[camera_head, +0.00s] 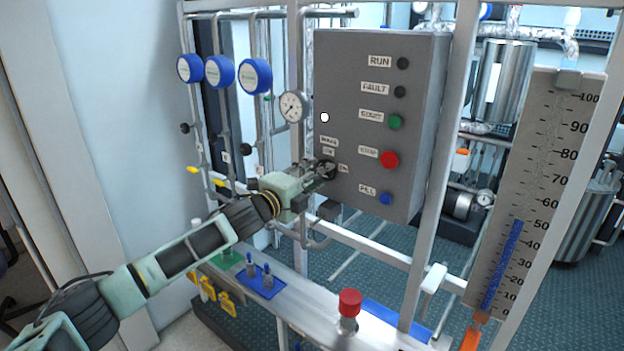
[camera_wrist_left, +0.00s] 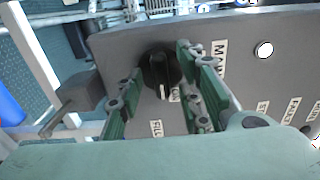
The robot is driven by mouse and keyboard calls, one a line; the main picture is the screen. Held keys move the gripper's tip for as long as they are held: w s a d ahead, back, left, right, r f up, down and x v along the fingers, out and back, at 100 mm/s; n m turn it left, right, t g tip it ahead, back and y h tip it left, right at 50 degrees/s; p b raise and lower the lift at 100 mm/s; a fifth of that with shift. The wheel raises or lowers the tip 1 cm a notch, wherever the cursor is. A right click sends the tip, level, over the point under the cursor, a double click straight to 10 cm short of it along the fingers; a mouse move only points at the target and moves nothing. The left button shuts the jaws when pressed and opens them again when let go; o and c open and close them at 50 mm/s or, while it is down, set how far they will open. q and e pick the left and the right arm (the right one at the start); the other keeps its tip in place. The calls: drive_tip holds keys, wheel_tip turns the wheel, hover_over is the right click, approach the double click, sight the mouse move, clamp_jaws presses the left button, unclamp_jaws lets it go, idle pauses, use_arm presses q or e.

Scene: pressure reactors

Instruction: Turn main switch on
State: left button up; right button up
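The main switch is a black round knob (camera_wrist_left: 158,70) on the grey control box (camera_head: 350,75). In the wrist view a white mark on the knob points down in the picture, close beside a partly hidden label. A label starting "MAIN" (camera_wrist_left: 219,60) is to its right. In the head view my left gripper (camera_head: 322,171) is at the box's lower left and hides most of the knob. In the wrist view its green fingers (camera_wrist_left: 160,86) are apart, one on each side of the knob. Whether either finger touches it I cannot tell. My right gripper is not in view.
The box also carries a green button (camera_head: 396,122), a red button (camera_head: 389,160), a blue button (camera_head: 386,199) and two dark lamps. A pressure gauge (camera_head: 293,107) and pipes are left of it. A metal ledge with a red-capped part (camera_head: 349,303) runs below.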

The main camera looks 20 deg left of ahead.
use_arm(q)
drive_tip(key=v, duration=1.2)
